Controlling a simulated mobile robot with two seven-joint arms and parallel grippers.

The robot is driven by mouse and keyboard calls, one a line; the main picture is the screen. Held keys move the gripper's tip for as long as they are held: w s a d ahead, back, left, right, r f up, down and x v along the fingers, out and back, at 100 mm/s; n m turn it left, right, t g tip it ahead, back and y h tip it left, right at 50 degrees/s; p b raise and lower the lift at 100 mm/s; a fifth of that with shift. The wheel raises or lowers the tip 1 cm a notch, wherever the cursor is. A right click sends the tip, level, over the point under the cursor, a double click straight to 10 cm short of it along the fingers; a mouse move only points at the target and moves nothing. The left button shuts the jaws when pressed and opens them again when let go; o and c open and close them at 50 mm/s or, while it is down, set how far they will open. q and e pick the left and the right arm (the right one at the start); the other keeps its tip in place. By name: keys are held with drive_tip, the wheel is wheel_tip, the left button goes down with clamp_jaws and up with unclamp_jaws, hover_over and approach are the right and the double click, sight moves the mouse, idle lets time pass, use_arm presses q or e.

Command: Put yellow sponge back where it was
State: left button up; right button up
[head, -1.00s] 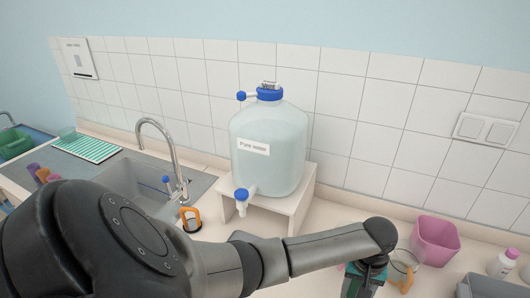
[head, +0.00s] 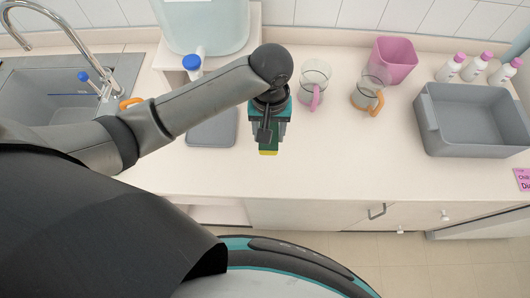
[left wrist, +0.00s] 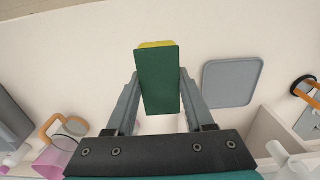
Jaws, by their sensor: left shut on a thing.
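The yellow sponge (head: 268,152) has a dark green side. My left gripper (head: 269,142) is shut on it and holds it above the counter in the head view. In the left wrist view the sponge's green face (left wrist: 157,85) fills the space between the fingers, with a thin yellow edge (left wrist: 156,44) at the top. A flat grey tray (head: 212,130) lies on the counter, left of the gripper in the head view; it also shows in the left wrist view (left wrist: 232,82), right of the sponge. My right gripper is not in view.
Right of the gripper are mugs with a pink handle (head: 314,98) and an orange handle (head: 375,104), a pink bin (head: 393,60) and a grey tub (head: 475,141). The water tank (head: 206,22) and sink (head: 45,93) are left. Counter before the mugs is clear.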

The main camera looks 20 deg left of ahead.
use_arm(q)
drive_tip(key=b, duration=0.1)
hover_over(268, 162)
wheel_tip(268, 162, down, 9)
drive_tip(key=shift+f, duration=0.15)
wheel_tip(268, 162, down, 4)
drive_tip(key=shift+f+b, duration=0.1)
drive_tip(key=shift+b, duration=0.4)
drive_tip(key=shift+f, duration=0.1)
drive_tip(key=o, duration=1.3)
wheel_tip(268, 162, up, 12)
drive_tip(key=shift+r+p, duration=0.15)
drive_tip(key=shift+p, duration=0.9)
